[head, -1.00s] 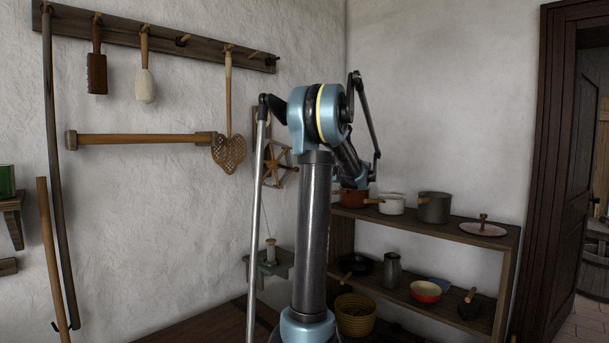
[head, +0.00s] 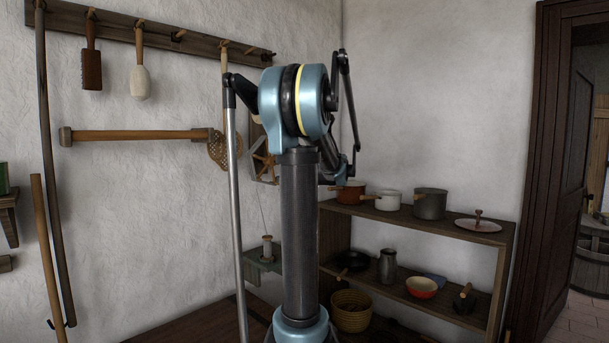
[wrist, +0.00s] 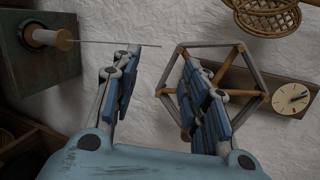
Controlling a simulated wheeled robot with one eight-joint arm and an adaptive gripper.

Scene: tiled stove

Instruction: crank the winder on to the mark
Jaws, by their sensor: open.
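The winder (wrist: 236,56) is a six-sided reel of grey bars and wooden spokes on the white wall. A round cream dial (wrist: 292,98) with a dark hand and a small red patch sits on its wooden board at the right. A thread runs from the spool (wrist: 47,37) toward the reel. My gripper (wrist: 157,60) is open, with nothing between its fingers. The right finger overlaps the reel in the picture and hides part of it; I cannot tell whether they touch. In the head view the winder (head: 263,158) shows partly behind my arm, which hides my gripper.
The spool stands on a green wall bracket (head: 256,268). A wooden shelf (head: 440,220) with pots is at the right. A woven beater (head: 219,150) hangs beside the winder. A yellow basket (head: 351,311) is below. A dark door stands at the far right.

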